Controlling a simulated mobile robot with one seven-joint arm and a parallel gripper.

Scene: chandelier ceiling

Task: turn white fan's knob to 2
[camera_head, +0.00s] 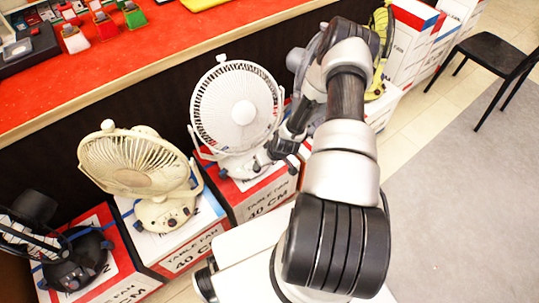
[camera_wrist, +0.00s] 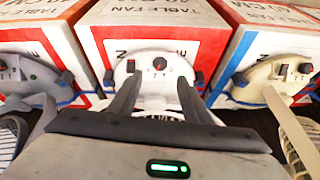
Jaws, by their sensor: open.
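The white fan (camera_head: 238,108) stands upright on a red and white box, its round base (camera_head: 240,166) toward the front. In the wrist view its white base (camera_wrist: 148,62) is in the middle, with a dark round knob (camera_wrist: 160,64) and a small red-and-black switch (camera_wrist: 130,66) beside it. The number at which the knob points is too small to read. My gripper (camera_wrist: 159,82) is open and empty, its two dark fingers pointing at the base, one to either side of the knob. In the head view my gripper (camera_head: 283,148) is just right of the fan's base.
A cream fan (camera_head: 140,166) stands to the left and a black fan (camera_head: 72,255) farther left. A grey fan (camera_head: 300,60) is partly behind my arm. A red-topped counter (camera_head: 160,50) runs behind the fans. A black chair (camera_head: 490,52) stands on the right; the floor there is clear.

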